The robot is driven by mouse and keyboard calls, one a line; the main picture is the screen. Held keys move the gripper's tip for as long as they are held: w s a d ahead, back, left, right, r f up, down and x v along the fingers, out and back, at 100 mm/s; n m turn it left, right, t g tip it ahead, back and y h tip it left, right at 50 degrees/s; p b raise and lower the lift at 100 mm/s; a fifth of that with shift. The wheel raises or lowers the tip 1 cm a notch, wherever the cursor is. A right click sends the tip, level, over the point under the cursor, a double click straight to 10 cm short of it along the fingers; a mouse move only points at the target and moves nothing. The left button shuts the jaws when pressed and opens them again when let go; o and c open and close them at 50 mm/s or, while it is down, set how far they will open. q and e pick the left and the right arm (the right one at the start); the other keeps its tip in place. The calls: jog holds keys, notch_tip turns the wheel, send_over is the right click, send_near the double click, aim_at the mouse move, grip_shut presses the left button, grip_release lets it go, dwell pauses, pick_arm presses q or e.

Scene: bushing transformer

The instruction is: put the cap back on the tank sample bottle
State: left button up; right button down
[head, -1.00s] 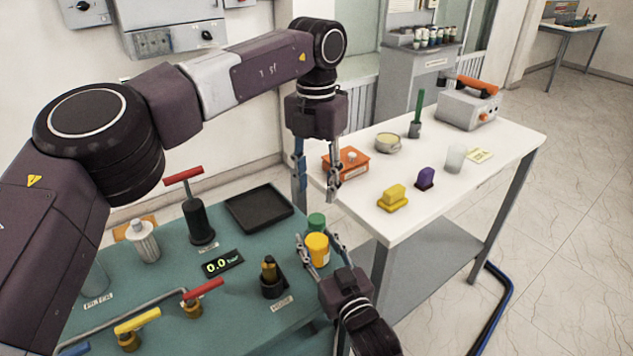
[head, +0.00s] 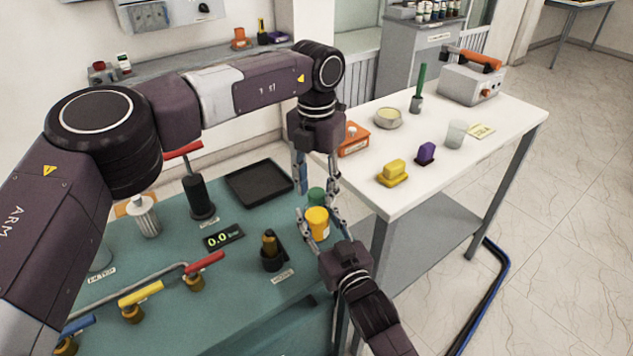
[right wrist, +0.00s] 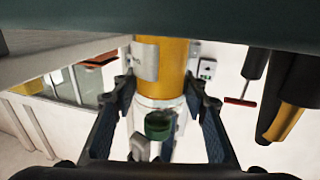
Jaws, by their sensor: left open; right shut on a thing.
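The tank sample bottle (head: 317,223) is a clear bottle with yellow oil and a pale label, upright at the green bench's right edge. My right gripper (head: 319,232) is shut on it; in the upside-down right wrist view its fingers flank the bottle (right wrist: 160,65). The green cap (head: 317,196) shows at the top of the bottle in line with it, also in the right wrist view (right wrist: 158,125). I cannot tell whether it is seated. My left gripper (head: 317,192) points down, open, its fingers on either side of the cap; contact is unclear.
The green bench (head: 235,295) holds a black tray (head: 259,184), a red-handled pump (head: 198,196), a 0.0 display (head: 223,236), a small dark bottle in a holder (head: 271,252) and coloured valve levers. A white table (head: 450,150) with several items stands to the right.

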pick_arm(q)
grip_shut()
jog(key=shift+o, duration=0.8)
grip_release()
notch_tip(320, 180, up, 12)
pick_arm(e)
jog(key=c, duration=1.1)
grip_release()
